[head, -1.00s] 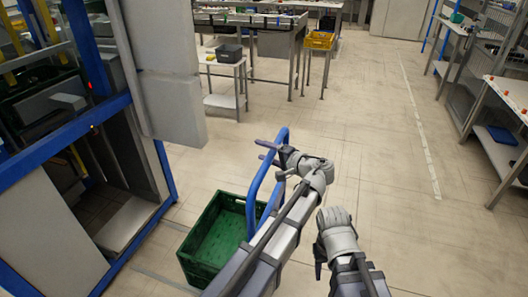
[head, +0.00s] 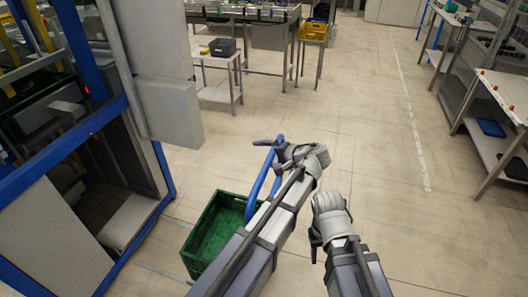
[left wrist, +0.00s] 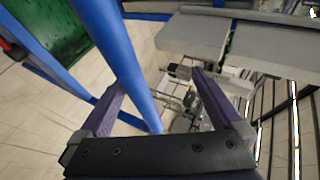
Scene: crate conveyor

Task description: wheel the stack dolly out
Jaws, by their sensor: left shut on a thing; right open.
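The stack dolly shows mainly as its blue tubular handle (head: 261,187), standing upright beside a green crate (head: 212,236). Its base and wheels are hidden below the crate and my arm. My left gripper (head: 270,143) is shut on the top part of the handle. In the left wrist view the blue handle (left wrist: 118,55) runs between the two fingers of the left gripper (left wrist: 158,100), with green crate (left wrist: 50,30) at the upper left. My right gripper (head: 314,242) is open and empty, right of the handle and apart from it.
A blue-framed machine cell with a grey panel (head: 165,115) stands close on the left. A small table (head: 218,94) with a grey bin is ahead, a yellow crate (head: 313,31) behind it. A white table (head: 505,95) stands at right. The floor between is clear.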

